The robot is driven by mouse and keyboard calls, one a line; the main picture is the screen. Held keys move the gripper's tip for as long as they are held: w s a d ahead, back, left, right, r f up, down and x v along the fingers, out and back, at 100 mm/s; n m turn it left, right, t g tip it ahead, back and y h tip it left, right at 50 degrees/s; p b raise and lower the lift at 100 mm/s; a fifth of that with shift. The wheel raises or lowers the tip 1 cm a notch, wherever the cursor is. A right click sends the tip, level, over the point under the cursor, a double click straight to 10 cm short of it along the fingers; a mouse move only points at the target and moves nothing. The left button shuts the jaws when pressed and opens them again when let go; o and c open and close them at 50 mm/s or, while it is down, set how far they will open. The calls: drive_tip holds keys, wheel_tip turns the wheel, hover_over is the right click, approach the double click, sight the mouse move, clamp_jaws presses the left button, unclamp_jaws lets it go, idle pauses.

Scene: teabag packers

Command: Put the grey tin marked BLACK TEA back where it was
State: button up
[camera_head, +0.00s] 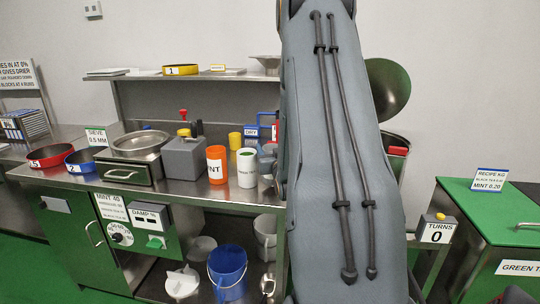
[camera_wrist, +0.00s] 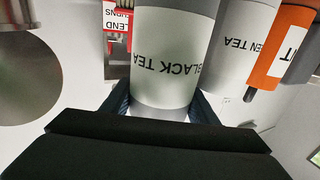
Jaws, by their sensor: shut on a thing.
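The grey tin marked BLACK TEA (camera_wrist: 165,60) fills the middle of the wrist view, its lettering upside down in the picture. My gripper (camera_wrist: 160,108) is shut on it, with a dark finger on each side. In the head view my own arm hides both the gripper and this tin. A pale tin marked GREEN TEA (camera_wrist: 238,50) stands close beside it in the wrist view, and it also shows in the head view (camera_head: 247,168). Whether the held tin touches a surface cannot be seen.
An orange MINT tin (camera_head: 216,165) stands left of the GREEN TEA tin on the steel counter (camera_head: 200,189). A red labelled thing (camera_wrist: 117,20) is near the held tin.

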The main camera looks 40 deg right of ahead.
drive_tip(key=shift+f, duration=1.15)
drive_tip(key=shift+f, duration=0.15)
drive_tip(key=o, duration=1.1)
